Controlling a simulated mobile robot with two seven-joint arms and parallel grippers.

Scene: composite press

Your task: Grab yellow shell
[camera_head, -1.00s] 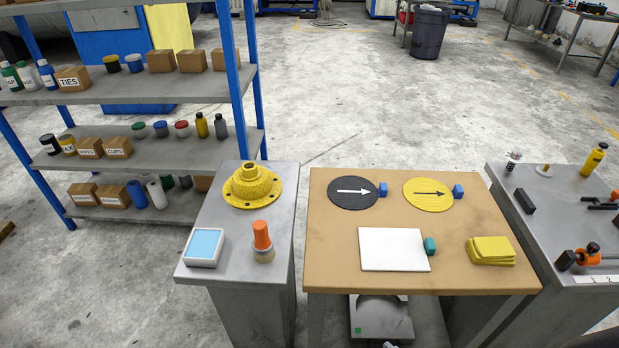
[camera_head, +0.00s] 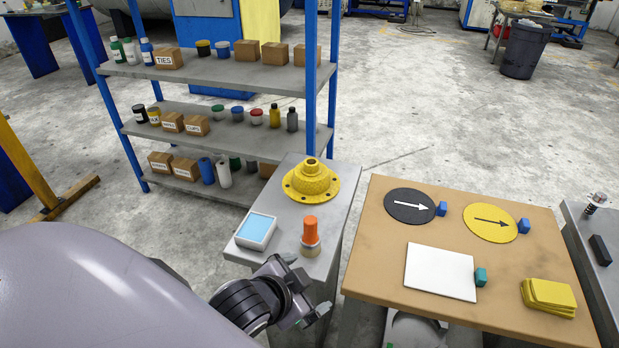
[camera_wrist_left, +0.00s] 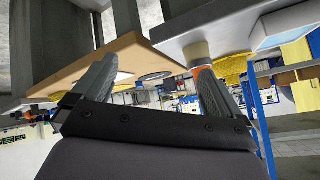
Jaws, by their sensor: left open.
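The yellow shell (camera_head: 311,181), a domed part with a neck and a wide holed flange, sits upright at the far end of the narrow grey bench (camera_head: 338,215). Part of it also shows in the left wrist view (camera_wrist_left: 232,68), partly hidden behind a finger and the bench. My left gripper (camera_head: 304,288) is at the near end of that bench, low and apart from the shell. Its fingers are spread with nothing between them, as the left wrist view (camera_wrist_left: 156,66) also shows. My right gripper is in neither view.
An orange-topped brush-like tool (camera_head: 310,236) and a blue-topped white box (camera_head: 255,231) stand between my left gripper and the shell. A brown table (camera_head: 390,270) with discs and a white sheet is to the right. A shelf rack (camera_head: 210,78) stands behind left.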

